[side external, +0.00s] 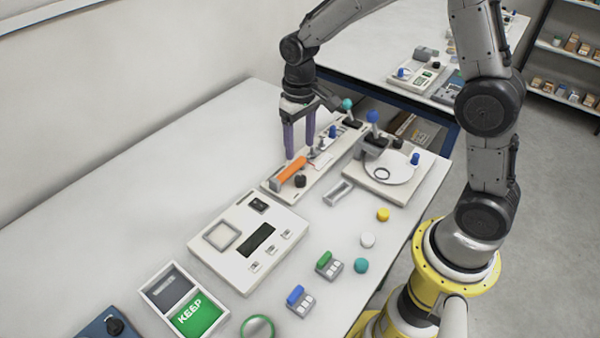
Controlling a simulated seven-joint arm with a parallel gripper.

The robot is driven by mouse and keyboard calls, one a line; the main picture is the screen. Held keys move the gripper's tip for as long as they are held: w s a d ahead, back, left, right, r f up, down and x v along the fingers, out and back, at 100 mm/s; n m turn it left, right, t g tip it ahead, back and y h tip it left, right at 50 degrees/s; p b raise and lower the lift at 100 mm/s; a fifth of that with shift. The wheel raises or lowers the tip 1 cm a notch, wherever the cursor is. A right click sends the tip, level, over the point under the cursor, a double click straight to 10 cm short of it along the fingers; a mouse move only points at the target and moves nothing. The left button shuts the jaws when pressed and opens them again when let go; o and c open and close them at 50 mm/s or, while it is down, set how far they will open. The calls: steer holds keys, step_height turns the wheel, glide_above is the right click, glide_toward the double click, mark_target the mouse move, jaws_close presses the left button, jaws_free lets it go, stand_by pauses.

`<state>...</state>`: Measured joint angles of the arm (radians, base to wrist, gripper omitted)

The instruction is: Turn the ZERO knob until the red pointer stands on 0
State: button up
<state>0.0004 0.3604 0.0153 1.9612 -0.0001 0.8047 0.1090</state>
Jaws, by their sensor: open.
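A long beige instrument panel (277,184) lies near the far end of the table and carries an orange bar (292,168), a black knob (300,181) and a blue knob (332,131). No ZERO lettering is legible, so I cannot tell which knob it names. I cannot make out the red pointer or a 0 mark. My gripper (301,154) points down over this panel, open, with its two purple fingers apart. The fingertips are near the far end of the orange bar, beyond the black knob; I cannot tell if they touch anything.
A device with a white round dish (388,168) and a blue-topped post stands to the right. A beige box with a dark display (257,240) lies nearer. Yellow (383,215), white (367,240) and teal (361,265) pieces lie along the right edge. The table's left side is clear.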

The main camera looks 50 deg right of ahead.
mark_target(300, 177)
step_height(300, 177, down, 10)
steer(key=shift+f, duration=0.1)
stand_by(0.4)
jaws_close()
